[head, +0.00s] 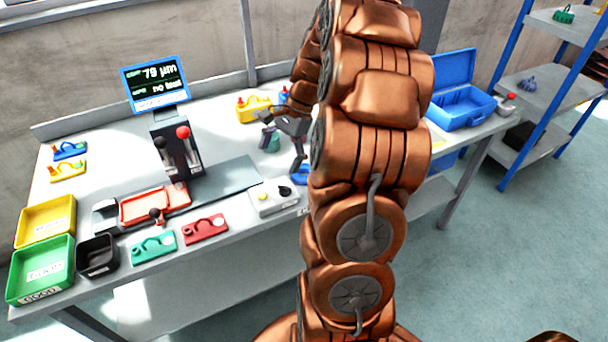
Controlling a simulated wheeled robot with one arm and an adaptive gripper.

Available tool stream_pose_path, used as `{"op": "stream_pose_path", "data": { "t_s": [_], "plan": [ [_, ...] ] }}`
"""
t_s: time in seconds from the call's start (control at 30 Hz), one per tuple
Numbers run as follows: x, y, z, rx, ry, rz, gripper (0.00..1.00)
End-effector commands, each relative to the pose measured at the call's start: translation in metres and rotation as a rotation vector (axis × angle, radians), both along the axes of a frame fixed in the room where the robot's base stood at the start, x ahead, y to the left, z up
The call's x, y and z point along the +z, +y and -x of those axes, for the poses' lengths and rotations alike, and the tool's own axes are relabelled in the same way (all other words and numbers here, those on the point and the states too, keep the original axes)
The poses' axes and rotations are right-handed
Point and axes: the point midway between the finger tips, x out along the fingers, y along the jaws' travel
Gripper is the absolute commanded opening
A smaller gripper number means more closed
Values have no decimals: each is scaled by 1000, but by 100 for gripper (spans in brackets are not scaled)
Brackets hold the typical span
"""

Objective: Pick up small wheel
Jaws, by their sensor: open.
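My gripper (284,148) is open above the back right part of the workbench, left of my copper arm. One finger hangs down at its right; the other side reaches left, by a small green and purple piece (270,143). I cannot tell whether the gripper touches that piece. No part shows clearly as the small wheel. A small dark round part (285,190) lies on a light grey fixture (272,203) in front of the gripper, but it is too small to name surely. My arm hides the bench to the right of it.
The workbench (225,160) holds a gauge with a screen (155,82), yellow (45,222) and green (40,270) bins, a black bin (97,256), and coloured part plates. A yellow plate (252,109) lies behind the gripper. A blue open toolbox (462,106) and shelving (550,90) stand right.

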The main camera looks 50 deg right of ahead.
Motion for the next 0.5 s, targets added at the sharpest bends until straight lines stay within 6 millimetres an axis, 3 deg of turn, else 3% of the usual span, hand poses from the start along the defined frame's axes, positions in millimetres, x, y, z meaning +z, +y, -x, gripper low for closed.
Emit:
{"op": "stream_pose_path", "data": {
  "t_s": [0.03, 0.1, 0.3, 0.5],
  "plan": [
    [-9, -23, -1, -76, 10, -18, 100],
    [-19, -49, -2, -175, 22, -42, 100],
    [-43, -113, 4, -402, 49, -98, 100],
    [-56, -143, 12, -512, 65, -126, 100]
  ]
}}
